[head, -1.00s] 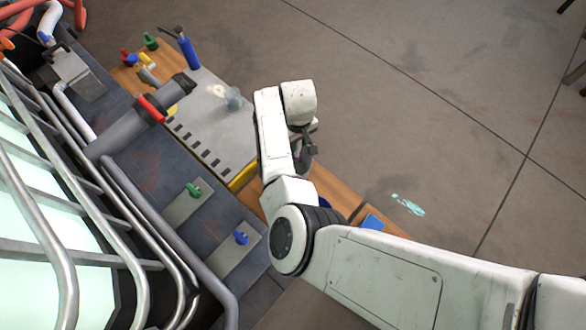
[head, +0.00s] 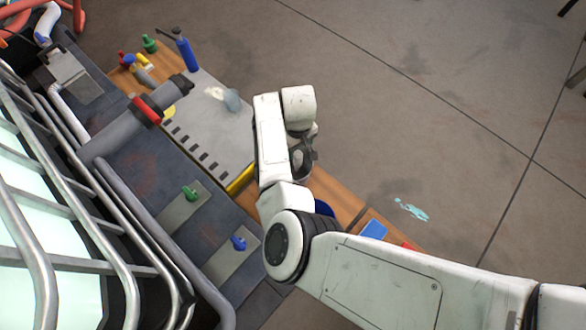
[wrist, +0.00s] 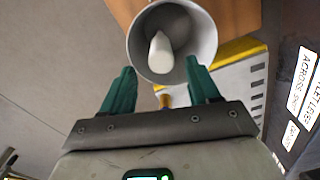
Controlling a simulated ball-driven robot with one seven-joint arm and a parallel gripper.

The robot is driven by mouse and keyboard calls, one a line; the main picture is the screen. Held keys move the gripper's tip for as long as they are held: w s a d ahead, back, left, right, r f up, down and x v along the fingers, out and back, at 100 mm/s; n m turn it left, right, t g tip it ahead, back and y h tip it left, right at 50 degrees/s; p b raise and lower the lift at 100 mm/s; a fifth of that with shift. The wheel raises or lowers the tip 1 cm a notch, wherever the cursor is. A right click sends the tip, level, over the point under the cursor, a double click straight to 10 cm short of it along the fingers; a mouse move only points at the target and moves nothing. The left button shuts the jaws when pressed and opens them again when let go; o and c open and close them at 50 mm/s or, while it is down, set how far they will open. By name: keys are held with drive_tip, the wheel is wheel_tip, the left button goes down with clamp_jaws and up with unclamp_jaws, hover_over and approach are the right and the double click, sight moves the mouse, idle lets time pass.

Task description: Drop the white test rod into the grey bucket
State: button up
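In the wrist view the grey bucket (wrist: 205,38) is seen from above, on the wooden board beyond the yellow strip. The white test rod (wrist: 160,57) shows inside its rim, with its rounded end towards me. My gripper (wrist: 160,68) is open. Its two green fingers are wide apart at the near side of the bucket, and neither grips the rod. The rod's lower end is hard to make out. In the head view my wrist hides most of the gripper; a grey rounded shape (head: 301,163) beside it looks like part of the bucket.
A grey plate (head: 215,125) with dark slots lies left of my arm, with a blue bottle (head: 187,54) and small coloured fittings behind. Metal rails (head: 105,215) and a pipe with a red band (head: 146,110) stand at left. Open floor lies right.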

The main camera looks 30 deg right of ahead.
drive_tip(key=shift+r, duration=0.1)
wheel_tip(320, 180, up, 11)
drive_tip(key=p, duration=0.6)
drive_tip(key=shift+f, duration=0.2)
drive_tip(key=shift+d, duration=0.1)
